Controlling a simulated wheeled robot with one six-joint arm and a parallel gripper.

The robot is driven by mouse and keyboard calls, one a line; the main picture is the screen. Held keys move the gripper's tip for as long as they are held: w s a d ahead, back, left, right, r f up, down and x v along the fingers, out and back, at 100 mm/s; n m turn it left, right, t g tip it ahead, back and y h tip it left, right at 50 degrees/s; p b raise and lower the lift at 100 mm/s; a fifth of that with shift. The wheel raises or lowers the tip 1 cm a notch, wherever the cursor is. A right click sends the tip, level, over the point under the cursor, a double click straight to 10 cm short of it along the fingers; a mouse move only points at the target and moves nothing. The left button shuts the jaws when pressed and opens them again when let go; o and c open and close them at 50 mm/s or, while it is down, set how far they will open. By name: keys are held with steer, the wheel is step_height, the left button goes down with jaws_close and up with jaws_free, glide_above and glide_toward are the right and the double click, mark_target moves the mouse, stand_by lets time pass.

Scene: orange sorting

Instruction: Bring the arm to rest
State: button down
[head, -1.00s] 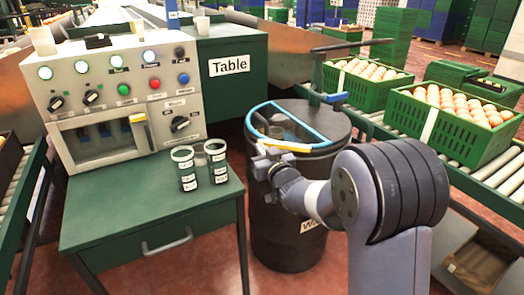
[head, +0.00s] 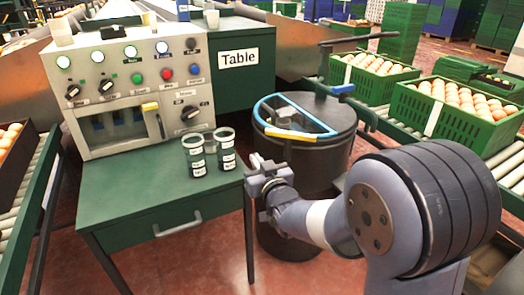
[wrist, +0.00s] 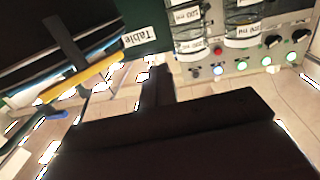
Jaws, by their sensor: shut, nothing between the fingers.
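My gripper (head: 258,165) is shut and empty, between the green table (head: 150,205) and the black bin (head: 310,175), in front of the bin's rim. My arm reaches in from the lower right. In the wrist view, the dark gripper (wrist: 158,85) points toward the control panel, which appears upside down.
Two glass jars with labels (head: 195,155) (head: 225,150) stand on the table's right side, close to my gripper. The control panel (head: 130,75) stands behind. Green crates of oranges (head: 450,110) sit on the right conveyor.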

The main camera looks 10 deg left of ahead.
steer(key=shift+s+a, duration=0.15)
steer(key=shift+s, duration=0.85)
